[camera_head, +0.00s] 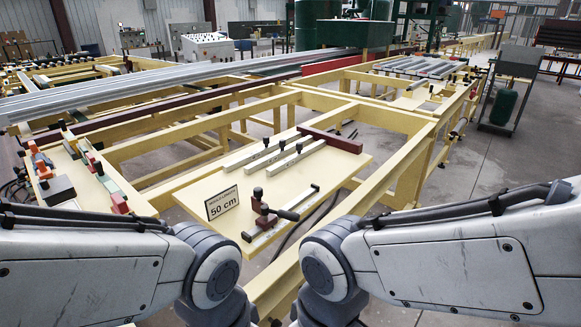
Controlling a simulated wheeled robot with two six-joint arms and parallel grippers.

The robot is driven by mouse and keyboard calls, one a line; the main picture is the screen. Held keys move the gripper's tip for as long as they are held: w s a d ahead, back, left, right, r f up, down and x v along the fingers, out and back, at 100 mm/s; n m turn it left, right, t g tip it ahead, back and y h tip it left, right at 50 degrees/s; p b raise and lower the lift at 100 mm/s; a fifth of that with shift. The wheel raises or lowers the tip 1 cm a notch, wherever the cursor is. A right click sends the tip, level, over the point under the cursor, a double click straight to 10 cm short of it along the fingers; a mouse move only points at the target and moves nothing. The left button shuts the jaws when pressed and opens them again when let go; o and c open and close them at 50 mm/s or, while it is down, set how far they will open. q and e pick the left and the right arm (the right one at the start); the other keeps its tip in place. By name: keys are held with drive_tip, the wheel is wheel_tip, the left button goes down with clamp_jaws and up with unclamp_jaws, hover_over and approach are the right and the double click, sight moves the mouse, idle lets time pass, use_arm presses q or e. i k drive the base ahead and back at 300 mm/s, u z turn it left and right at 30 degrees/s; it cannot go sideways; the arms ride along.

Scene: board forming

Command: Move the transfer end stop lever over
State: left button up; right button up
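A cream panel (225,225) lies in front of me with a sign reading "50 cm" (222,203) on its left side. To the right of the sign, a slotted metal rail (297,204) runs diagonally. At its near end sits a dark red block with a knob (258,195) and a black lever handle (287,214) pointing right. I take this for the end stop lever, but its label is not legible. My two arms come in from the left and right and bend down at the bottom edge. Both grippers are below the picture.
Several metal rails with dark knobs (270,155) lie farther back on the panel, beside a dark red bar (330,139). Yellow frame beams surround the panel. A control strip (90,180) with several blocks stands at left. Grey floor (490,160) is open at right.

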sight(265, 209)
drive_tip(key=z, duration=1.5)
drive_tip(key=i, duration=0.65)
drive_tip(key=u, duration=2.35)
